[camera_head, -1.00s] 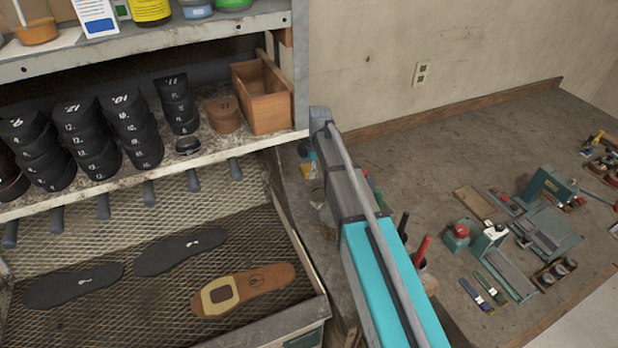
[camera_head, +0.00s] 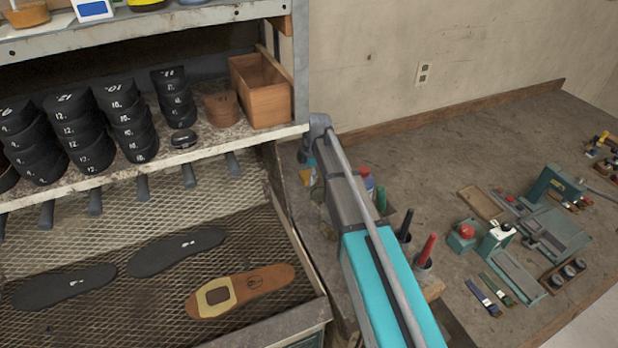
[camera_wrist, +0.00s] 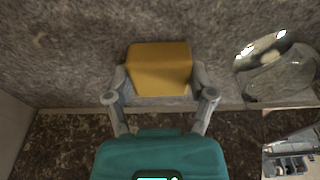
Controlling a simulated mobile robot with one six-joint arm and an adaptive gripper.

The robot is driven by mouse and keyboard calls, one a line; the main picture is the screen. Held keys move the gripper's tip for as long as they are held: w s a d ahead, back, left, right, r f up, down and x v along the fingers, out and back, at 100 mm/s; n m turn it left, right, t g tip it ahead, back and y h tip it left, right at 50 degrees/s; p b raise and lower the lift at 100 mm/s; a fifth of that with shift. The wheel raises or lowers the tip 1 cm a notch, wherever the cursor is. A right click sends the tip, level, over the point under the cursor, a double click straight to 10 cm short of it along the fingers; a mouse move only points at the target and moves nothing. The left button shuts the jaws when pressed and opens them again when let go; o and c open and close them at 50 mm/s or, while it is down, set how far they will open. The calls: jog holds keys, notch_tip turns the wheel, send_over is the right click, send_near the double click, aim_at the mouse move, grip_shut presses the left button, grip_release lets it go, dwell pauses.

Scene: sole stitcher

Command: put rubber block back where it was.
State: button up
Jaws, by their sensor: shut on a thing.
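A yellow-brown block (camera_wrist: 158,66), which looks like the rubber block, is between the fingers of my gripper (camera_wrist: 160,78) in the wrist view. The fingers press on its left and right sides. Its underside is hidden. Behind it is a mottled grey surface; I cannot tell whether the block touches it.
Black heel stacks (camera_head: 125,120) and an open wooden box (camera_head: 262,90) stand on the shelf. Soles lie on the mesh tray (camera_head: 100,240). The workbench (camera_head: 400,150) holds tools at right and bottles beside my arm. A shiny rounded object (camera_wrist: 278,68) is right of my gripper.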

jog(key=shift+f, duration=0.1)
jog(key=o, duration=1)
jog(key=shift+o, duration=0.2)
notch_tip(320, 180, up, 12)
jog(key=d+p, duration=0.1)
jog(key=p, duration=1.1)
jog(key=shift+w+d, duration=0.3)
jog(key=shift+d, duration=0.05)
